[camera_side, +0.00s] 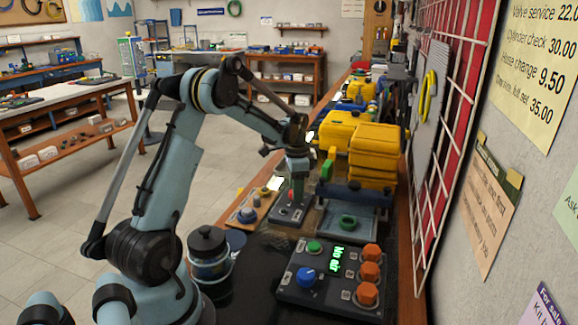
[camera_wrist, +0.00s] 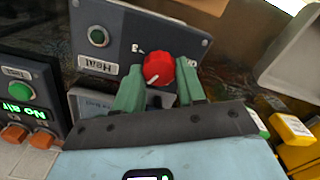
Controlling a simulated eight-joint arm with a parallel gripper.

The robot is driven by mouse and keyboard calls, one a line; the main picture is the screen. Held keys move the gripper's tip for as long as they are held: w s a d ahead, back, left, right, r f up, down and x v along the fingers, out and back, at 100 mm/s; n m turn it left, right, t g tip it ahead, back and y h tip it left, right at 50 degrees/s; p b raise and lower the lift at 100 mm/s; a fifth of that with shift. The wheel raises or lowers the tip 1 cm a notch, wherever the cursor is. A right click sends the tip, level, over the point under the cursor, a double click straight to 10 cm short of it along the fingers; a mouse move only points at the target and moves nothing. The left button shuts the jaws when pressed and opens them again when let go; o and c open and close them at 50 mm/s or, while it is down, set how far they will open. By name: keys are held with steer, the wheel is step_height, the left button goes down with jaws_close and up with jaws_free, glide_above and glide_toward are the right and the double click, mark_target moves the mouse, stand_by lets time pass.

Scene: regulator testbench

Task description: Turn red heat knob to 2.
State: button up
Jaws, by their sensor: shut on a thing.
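The red heat knob (camera_wrist: 158,70) sits on a dark grey panel (camera_wrist: 185,42) labelled "Heat" in the wrist view. Its white pointer line runs toward the lower left of the picture. A small white mark, too small to read surely, shows on the panel at the knob's upper left. My gripper (camera_wrist: 160,76) has its two green fingers on either side of the knob, shut on it. In the side view my gripper (camera_side: 296,190) reaches down to the Heat panel (camera_side: 285,213), and the knob is mostly hidden there.
A control box (camera_side: 330,285) with a blue knob, orange knobs and a "No air" display stands nearer. A tray (camera_side: 352,232) holds a green ring. Yellow cases (camera_side: 372,150) stand behind. A lidded jar (camera_side: 208,255) stands left.

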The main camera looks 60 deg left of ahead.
steer(key=shift+m, duration=0.5)
steer(key=o, duration=1.1)
steer(key=shift+c, duration=0.2)
step_height(320, 180, up, 12)
